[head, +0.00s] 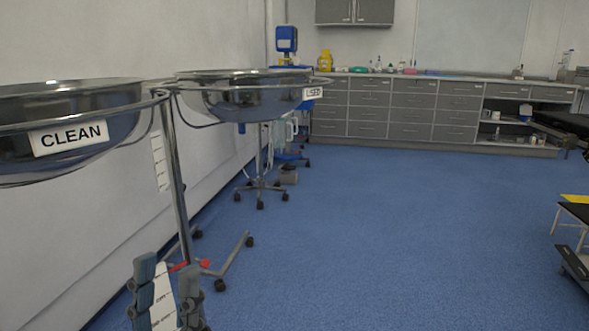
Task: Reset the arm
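My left gripper (168,268) is at the bottom left of the head view, in front of the foot of a bowl stand. Its two dark fingers point up and stand about a finger's width apart. A white piece with small dark marks (163,302) fills the gap between them, and the fingers look shut on it. Its lower part is cut off by the frame edge. My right gripper is not in view.
A metal bowl labelled CLEAN (108,98) and one labelled USED (240,100) stand on wheeled stands along the left wall. Grey drawer units (400,108) line the back. A black-topped piece (572,210) is at the right edge. The blue floor (400,230) between is clear.

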